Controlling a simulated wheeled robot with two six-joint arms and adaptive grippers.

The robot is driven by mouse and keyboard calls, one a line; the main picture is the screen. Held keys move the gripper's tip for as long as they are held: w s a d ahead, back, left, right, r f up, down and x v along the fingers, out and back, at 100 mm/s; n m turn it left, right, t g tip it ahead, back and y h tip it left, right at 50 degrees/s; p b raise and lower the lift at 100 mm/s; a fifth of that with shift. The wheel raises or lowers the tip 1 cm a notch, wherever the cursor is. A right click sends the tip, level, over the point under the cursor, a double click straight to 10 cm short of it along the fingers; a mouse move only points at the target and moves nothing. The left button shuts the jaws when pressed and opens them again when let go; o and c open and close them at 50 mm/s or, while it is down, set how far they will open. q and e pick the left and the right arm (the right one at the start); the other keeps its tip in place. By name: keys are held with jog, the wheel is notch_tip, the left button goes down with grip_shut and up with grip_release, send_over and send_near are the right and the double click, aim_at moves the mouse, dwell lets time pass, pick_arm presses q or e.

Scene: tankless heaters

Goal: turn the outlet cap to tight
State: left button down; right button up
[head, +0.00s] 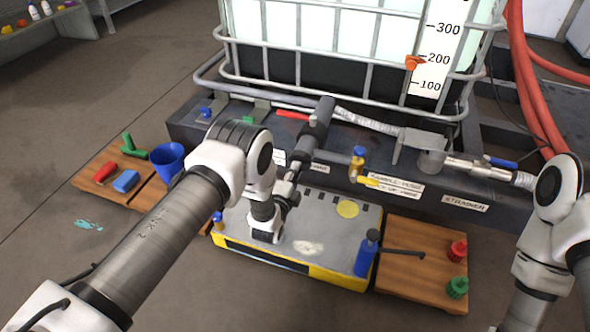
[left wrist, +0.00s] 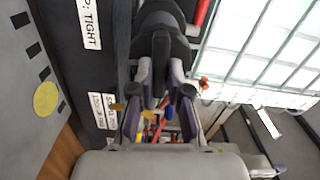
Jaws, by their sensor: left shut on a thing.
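The dark outlet fitting (head: 318,120) runs forward from the foot of the tank, over the dark sill. Its front end, where the outlet cap sits, is mostly hidden by my left gripper (head: 292,180). In the left wrist view, my left gripper (left wrist: 162,85) has its two fingers closed on the dark outlet cap (left wrist: 163,42). The label beside it (left wrist: 90,22) reads "TIGHT" at its end. I cannot tell from these views how far the cap is turned. My right arm stands at the right edge of the head view, with its gripper out of the picture.
The caged tank (head: 340,60) stands behind the sill. A red lever (head: 292,115) lies near the outlet. A grey-and-yellow platform (head: 335,270) is below, with a blue bottle (head: 366,254) at its right corner. Wooden boards flank it; the left one holds a blue cup (head: 167,160).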

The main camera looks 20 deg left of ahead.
pick_arm(q)
jog(key=shift+m, duration=0.6)
jog(key=c, duration=1.1)
grip_release()
jog(key=s, duration=1.2)
jog(key=shift+a, duration=0.2)
